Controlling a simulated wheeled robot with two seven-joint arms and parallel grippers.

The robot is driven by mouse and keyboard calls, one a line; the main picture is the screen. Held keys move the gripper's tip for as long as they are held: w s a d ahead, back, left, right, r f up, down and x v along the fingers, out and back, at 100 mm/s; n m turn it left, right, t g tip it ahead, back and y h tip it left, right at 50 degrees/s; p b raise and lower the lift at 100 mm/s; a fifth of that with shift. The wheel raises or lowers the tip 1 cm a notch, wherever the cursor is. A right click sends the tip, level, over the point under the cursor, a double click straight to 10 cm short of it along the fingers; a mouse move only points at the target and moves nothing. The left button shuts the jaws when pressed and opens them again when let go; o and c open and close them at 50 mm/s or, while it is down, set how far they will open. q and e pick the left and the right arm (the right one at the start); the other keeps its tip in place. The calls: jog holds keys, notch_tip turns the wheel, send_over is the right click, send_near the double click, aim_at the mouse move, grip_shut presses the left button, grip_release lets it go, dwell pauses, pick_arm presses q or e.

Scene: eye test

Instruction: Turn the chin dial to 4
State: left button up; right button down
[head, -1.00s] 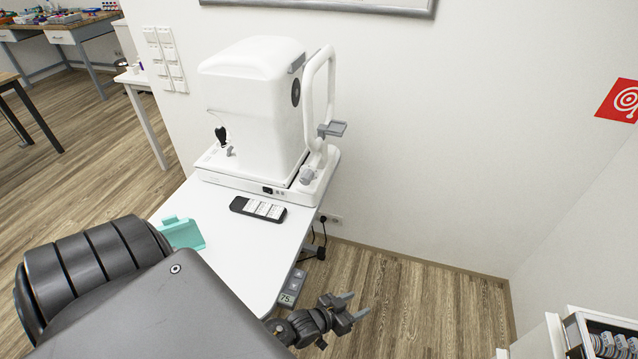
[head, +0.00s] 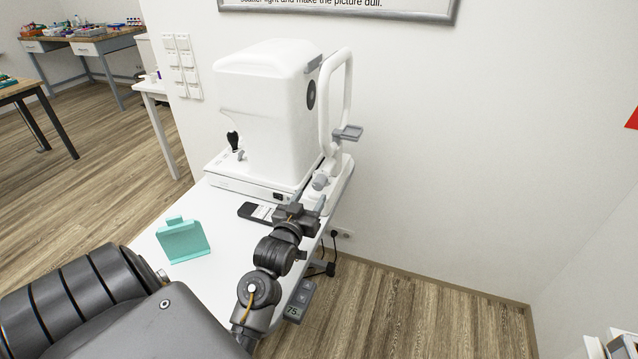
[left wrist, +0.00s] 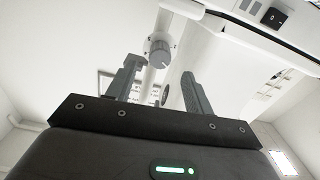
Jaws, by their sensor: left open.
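The white eye-test machine (head: 262,115) stands on the white table. The chin dial (head: 320,182) is a grey knob low on its right side, below the grey chin rest (head: 348,133). My left gripper (head: 307,204) is just in front of and below the dial, partly overlapping the machine's base edge. In the left wrist view, the dial (left wrist: 160,52) shows beyond and between the two open fingers of the gripper (left wrist: 160,72), apparently apart from them. A pointer line shows on the dial, but its numbers are too small to read. My right gripper is not in view.
A teal holder (head: 183,240) stands on the white table (head: 215,265). A black device with a white list (head: 257,212) lies by the machine, partly hidden by my arm. A table height control (head: 297,300) hangs at the table's right edge.

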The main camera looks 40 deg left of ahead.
aim_at(317, 187)
pick_arm(q)
jog(key=x, duration=0.8)
jog(key=shift+p, duration=0.4)
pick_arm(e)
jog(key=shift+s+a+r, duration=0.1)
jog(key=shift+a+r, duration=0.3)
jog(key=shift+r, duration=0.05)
pick_arm(q)
jog(key=c, duration=1)
jog(key=shift+o, duration=0.2)
jog(key=shift+m, duration=0.3)
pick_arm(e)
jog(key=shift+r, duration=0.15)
